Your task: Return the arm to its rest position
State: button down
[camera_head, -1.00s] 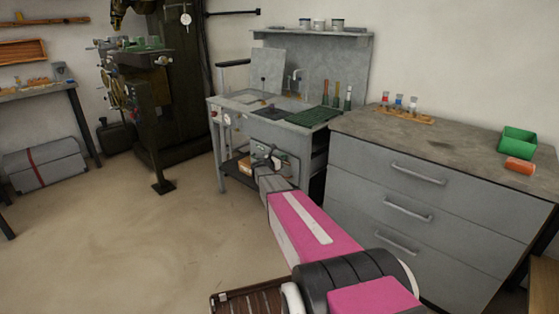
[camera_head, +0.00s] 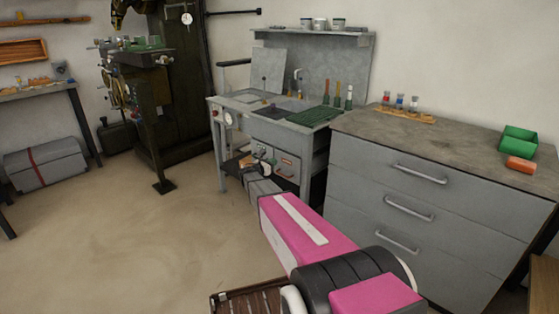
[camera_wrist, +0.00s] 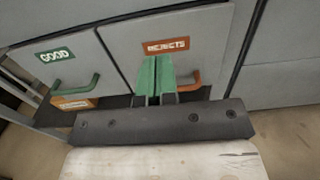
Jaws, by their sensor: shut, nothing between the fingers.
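My gripper (camera_wrist: 156,82) shows in the wrist view as two green fingers side by side, shut with nothing between them. It is in front of a drawer labelled REJECTS (camera_wrist: 205,50), which has an orange-brown handle (camera_wrist: 190,84). A drawer labelled GOOD (camera_wrist: 60,72) with a green handle (camera_wrist: 82,86) is to the left. In the head view my pink arm reaches from the lower right toward the sink bench (camera_head: 268,132), with its end low in front of the bench. The fingertips are too small to make out there.
A grey drawer cabinet (camera_head: 385,235) stands close to the right of my arm. On its top are a green bin (camera_head: 518,139), an orange block (camera_head: 520,164) and a rack of small bottles (camera_head: 405,114). A dark machine (camera_head: 172,90) stands behind left. The floor (camera_head: 130,235) at left is clear.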

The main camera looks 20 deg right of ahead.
jog(key=v, duration=0.6)
jog(key=s+f+m+g+y, duration=0.35)
jog(key=s+m, duration=0.35)
jog(key=s, duration=0.4)
jog(key=s+f+m+g+y, duration=0.2)
jog(key=s+m+g+y, duration=0.15)
jog(key=s+m, duration=0.5)
jog(key=s+a+m+g+y, duration=0.1)
jog(key=s+a+m+y, duration=0.3)
jog(key=s, duration=0.4)
jog(key=s+a+m+g+y, duration=0.1)
jog(key=s+a+m+y, duration=0.3)
jog(key=s, duration=0.5)
jog(key=shift+a+r+y, duration=0.25)
jog(key=shift+a+y, duration=0.05)
jog(key=shift+a, duration=0.25)
jog(key=shift+m, duration=0.25)
